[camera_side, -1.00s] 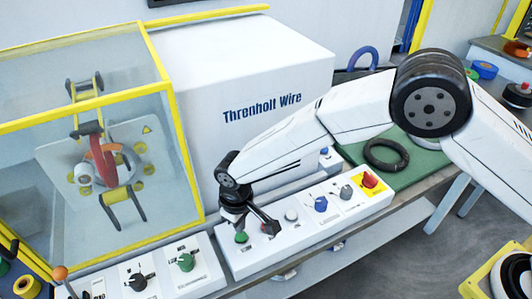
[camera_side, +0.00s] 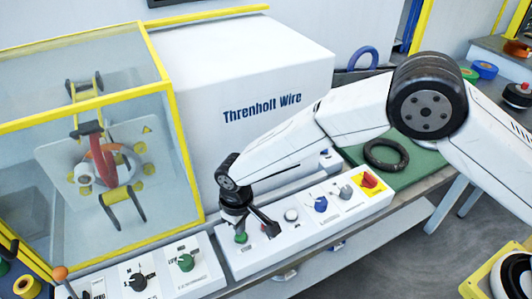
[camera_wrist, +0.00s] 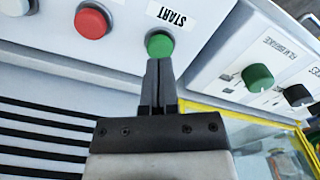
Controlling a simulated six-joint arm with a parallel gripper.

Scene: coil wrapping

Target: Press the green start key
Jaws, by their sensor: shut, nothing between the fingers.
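The green start key (camera_wrist: 160,45) is a round button beside a START label on a white panel. In the wrist view the closed fingertips of my gripper (camera_wrist: 159,62) lie at its lower edge; whether they touch it I cannot tell. In the side view the green key (camera_side: 241,238) shows just below my gripper (camera_side: 240,228), which points down over it. The gripper is shut and empty. Part of the key is hidden behind the fingers.
A red button (camera_wrist: 92,22) sits beside the green key. A green knob (camera_wrist: 258,77) is on the neighbouring panel. A yellow-framed clear enclosure (camera_side: 185,140) stands behind left, and a white housing (camera_side: 260,60) stands behind the panel. A red switch (camera_side: 369,181) is at the panel's right end.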

